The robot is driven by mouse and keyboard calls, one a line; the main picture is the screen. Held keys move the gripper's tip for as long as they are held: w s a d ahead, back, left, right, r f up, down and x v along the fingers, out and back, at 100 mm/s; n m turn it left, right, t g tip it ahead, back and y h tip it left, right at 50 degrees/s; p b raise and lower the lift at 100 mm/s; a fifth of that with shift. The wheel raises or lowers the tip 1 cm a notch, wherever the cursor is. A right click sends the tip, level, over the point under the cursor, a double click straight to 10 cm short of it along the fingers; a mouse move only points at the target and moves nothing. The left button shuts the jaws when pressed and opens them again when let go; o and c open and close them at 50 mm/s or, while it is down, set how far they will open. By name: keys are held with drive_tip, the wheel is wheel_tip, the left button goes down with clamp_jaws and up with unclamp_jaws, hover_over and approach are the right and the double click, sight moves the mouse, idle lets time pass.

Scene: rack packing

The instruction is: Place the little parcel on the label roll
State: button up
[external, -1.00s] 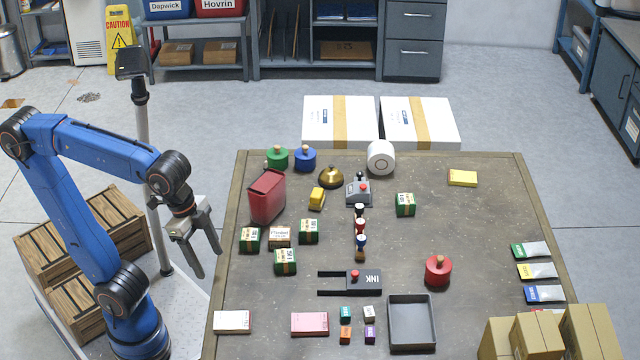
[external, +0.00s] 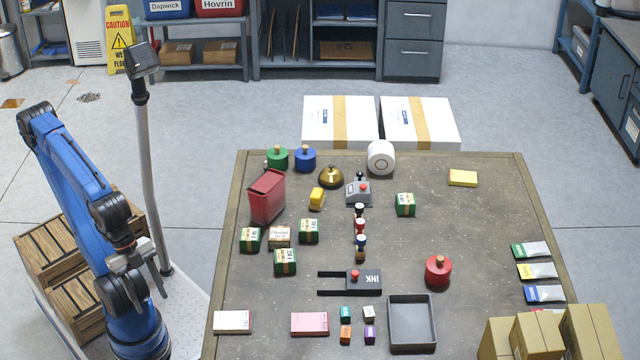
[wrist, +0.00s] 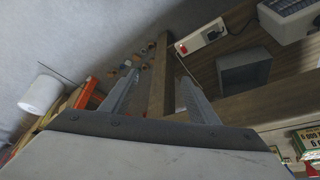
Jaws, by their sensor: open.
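The label roll (external: 380,158) is a white roll with a dark ring on its face, at the back edge of the table. A small brown taped parcel (external: 280,237) with a white label sits on the table's left side, among several green-and-brown taped boxes. It looks like the little parcel, though I cannot be sure. My gripper (external: 148,280) is left of the table, apart from both, beside my own base. In the wrist view its two fingers (wrist: 156,78) are spread with nothing between them.
A red bin (external: 267,196) stands behind the small boxes. A grey tray (external: 412,345) is at the front. The table's right middle is mostly clear.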

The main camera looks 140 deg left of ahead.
wheel_tip(320, 180, up, 21)
drive_tip(key=m+g+h, duration=0.2)
drive_tip(key=m+h, duration=0.1)
drive_tip(key=m, duration=0.6)
hover_over(280, 232)
drive_tip(key=s+a, duration=0.5)
drive_tip(key=x, duration=1.6)
drive_tip(key=shift+w+d+f, duration=0.1)
drive_tip(key=shift+w+d, duration=0.3)
drive_tip(key=shift+w, duration=0.1)
drive_tip(key=c, duration=0.9)
drive_tip(key=shift+c, duration=0.2)
